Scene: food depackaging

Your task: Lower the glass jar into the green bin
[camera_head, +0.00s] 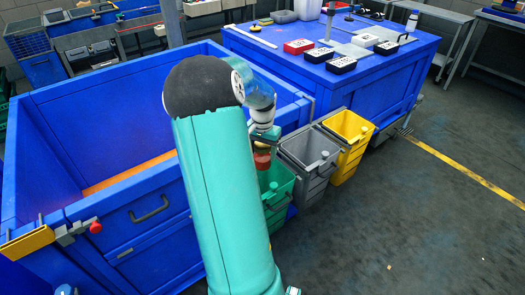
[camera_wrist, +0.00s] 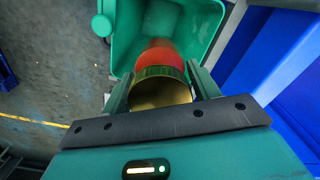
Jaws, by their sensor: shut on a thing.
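The glass jar (camera_wrist: 158,58) is in my gripper (camera_wrist: 160,84) in the wrist view, with a finger on each side of it. It has a gold end towards the camera, a green band and a red body. The green bin (camera_wrist: 208,18) lies beyond it, and the jar's far end points into the bin's opening. In the head view, the green bin (camera_head: 283,180) stands beside the blue crate, and the reddish jar (camera_head: 262,160) shows at its opening. My arm hides part of the bin and most of my gripper (camera_head: 263,143).
A grey bin (camera_head: 311,150) and a yellow bin (camera_head: 349,125) stand in a row to the right of the green one. A large blue crate (camera_head: 115,95) is on the left. A blue workbench (camera_head: 385,85) with small boxes stands behind. The floor at right is clear.

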